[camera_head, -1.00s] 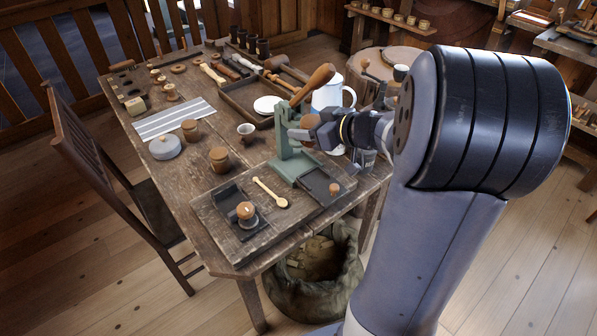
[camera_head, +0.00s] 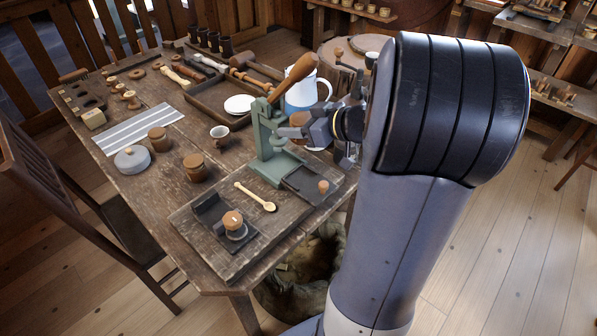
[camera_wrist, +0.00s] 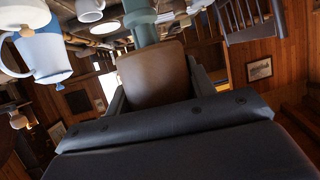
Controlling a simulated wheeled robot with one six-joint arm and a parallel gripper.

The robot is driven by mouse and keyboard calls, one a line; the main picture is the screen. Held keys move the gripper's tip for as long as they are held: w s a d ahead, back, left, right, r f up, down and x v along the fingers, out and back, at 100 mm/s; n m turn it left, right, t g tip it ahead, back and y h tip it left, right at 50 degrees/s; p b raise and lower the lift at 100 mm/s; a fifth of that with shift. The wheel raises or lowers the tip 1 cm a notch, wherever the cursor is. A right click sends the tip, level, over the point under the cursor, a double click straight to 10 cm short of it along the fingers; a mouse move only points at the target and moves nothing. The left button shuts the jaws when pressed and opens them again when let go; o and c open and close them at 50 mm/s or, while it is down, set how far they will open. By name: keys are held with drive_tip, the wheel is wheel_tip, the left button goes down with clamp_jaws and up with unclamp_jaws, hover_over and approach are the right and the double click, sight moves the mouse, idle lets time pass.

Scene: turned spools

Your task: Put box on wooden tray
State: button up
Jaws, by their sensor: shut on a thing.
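My gripper (camera_head: 300,131) is shut on a brown wooden box (camera_wrist: 152,75), which fills the space between the fingers in the wrist view. In the head view the box (camera_head: 299,118) is partly hidden by the gripper. It is held above the table, close to the right of a green lever press (camera_head: 268,145), and I cannot tell whether they touch. The wooden tray (camera_head: 207,104) is a dark, low-rimmed tray farther back on the table, left of the gripper. A white saucer (camera_head: 240,104) and tools lie in or by it.
A white-and-blue jug (camera_head: 301,95) stands right behind the gripper. The press's wooden handle (camera_head: 294,77) rises beside it. A chair (camera_head: 70,200) stands at the left.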

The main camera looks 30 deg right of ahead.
drive_tip(key=b, duration=0.2)
hover_over(297, 176)
wheel_tip(297, 176, down, 9)
drive_tip(key=shift+d, duration=0.1)
drive_tip(key=shift+f+b, duration=0.35)
drive_tip(key=shift+f, duration=1.7)
drive_tip(key=o, duration=1)
drive_tip(key=shift+o, duration=0.2)
